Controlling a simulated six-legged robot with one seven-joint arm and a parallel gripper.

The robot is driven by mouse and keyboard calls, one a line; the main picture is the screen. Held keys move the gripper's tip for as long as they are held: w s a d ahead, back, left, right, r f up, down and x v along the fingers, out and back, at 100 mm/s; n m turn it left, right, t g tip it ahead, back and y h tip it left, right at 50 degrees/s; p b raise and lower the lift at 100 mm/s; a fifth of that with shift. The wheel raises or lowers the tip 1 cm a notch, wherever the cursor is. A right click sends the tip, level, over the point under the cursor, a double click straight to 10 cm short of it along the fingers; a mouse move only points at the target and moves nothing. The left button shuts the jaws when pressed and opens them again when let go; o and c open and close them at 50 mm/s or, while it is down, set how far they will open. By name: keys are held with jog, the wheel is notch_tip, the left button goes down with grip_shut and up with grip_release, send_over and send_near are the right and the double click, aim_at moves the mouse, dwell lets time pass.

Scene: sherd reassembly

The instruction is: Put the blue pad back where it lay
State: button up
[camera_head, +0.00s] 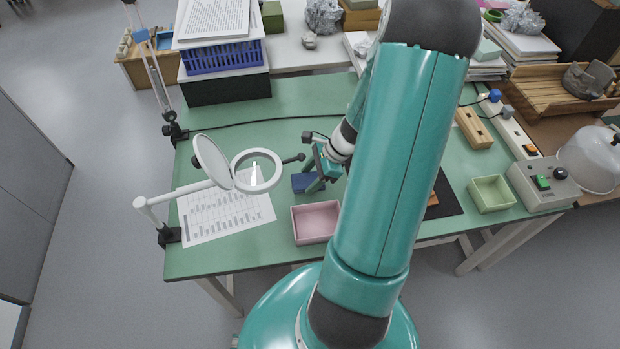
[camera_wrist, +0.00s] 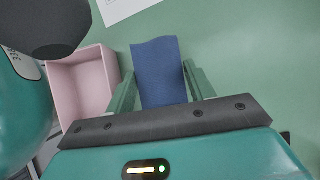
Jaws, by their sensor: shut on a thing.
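The blue pad (camera_wrist: 160,72) is a dark blue block between the two green fingers of my gripper (camera_wrist: 157,84) in the wrist view. My gripper is shut on it. In the head view the blue pad (camera_head: 302,183) shows at my gripper (camera_head: 316,184), over the green table behind the pink tray. I cannot tell whether the pad touches the table. Part of the pad is hidden by the fingers and the wrist.
The pink tray (camera_head: 295,226) stands close by, in front of the pad. A printed sheet (camera_head: 225,225) and a ring magnifier (camera_head: 236,172) are to the left. A pale green tray (camera_head: 476,200) is at the right.

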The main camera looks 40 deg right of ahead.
jog(key=shift+f, duration=1.45)
jog(key=shift+f, duration=0.15)
jog(key=o, duration=0.9)
jog(key=shift+o, duration=0.2)
